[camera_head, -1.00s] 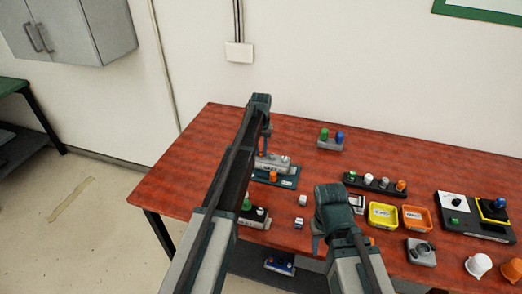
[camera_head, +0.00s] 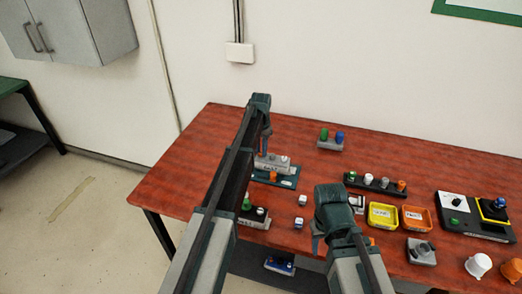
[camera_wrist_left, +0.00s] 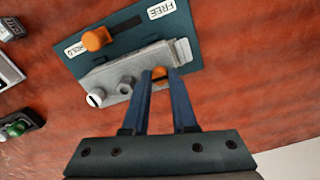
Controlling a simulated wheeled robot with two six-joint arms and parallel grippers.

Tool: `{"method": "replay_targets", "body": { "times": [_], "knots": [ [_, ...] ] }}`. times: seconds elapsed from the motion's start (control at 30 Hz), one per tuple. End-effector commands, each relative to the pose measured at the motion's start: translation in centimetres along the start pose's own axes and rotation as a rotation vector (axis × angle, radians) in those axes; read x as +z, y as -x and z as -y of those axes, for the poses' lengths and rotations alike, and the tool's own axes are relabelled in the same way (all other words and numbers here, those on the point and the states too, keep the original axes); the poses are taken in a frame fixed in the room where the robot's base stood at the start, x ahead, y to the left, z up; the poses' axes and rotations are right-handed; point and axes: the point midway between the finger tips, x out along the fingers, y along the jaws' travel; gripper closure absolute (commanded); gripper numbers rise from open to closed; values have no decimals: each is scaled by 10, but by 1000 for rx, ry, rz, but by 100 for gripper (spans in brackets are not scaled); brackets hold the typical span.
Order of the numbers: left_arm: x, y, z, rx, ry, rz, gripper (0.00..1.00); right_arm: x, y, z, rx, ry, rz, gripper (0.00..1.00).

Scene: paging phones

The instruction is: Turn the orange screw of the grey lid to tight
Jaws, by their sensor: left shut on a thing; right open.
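The grey lid (camera_wrist_left: 130,74) lies on a dark teal plate (camera_wrist_left: 120,30) in the left wrist view. The lid also shows in the head view (camera_head: 275,164), partly behind my left arm. My left gripper (camera_wrist_left: 160,78) is over the lid's end, its blue fingers shut on the orange screw (camera_wrist_left: 160,74). Only a little of the screw shows between the fingertips. A white slotted screw (camera_wrist_left: 96,98) and a grey nut-like part (camera_wrist_left: 125,85) stand along the lid. My right gripper (camera_head: 318,243) is open, apart from the plate, and its fingers are mostly hidden.
An orange knob (camera_wrist_left: 96,39) stands on the plate near labels, one reading FREE (camera_wrist_left: 160,9). A block with green and blue caps (camera_head: 331,142), a yellow bin (camera_head: 382,216) and an orange bin (camera_head: 413,219) stand to the right. The table's back left is clear.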

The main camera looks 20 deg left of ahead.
Motion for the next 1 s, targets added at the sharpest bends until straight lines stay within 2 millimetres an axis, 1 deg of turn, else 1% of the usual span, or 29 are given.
{"method": "replay_targets", "body": {
  "times": [0.27,0.3,0.47,0.83,1.0],
  "knots": [
    [0,0,0,0,0,0,100,0,0,0,0,0,0,50],
    [0,0,0,0,0,0,73,0,0,0,0,0,0,50],
    [0,0,0,0,1,0,44,0,0,0,0,0,0,50],
    [0,2,0,0,1,0,44,0,2,0,0,0,0,50],
    [0,10,0,0,1,0,44,1,10,-1,0,0,0,50]
  ]
}}
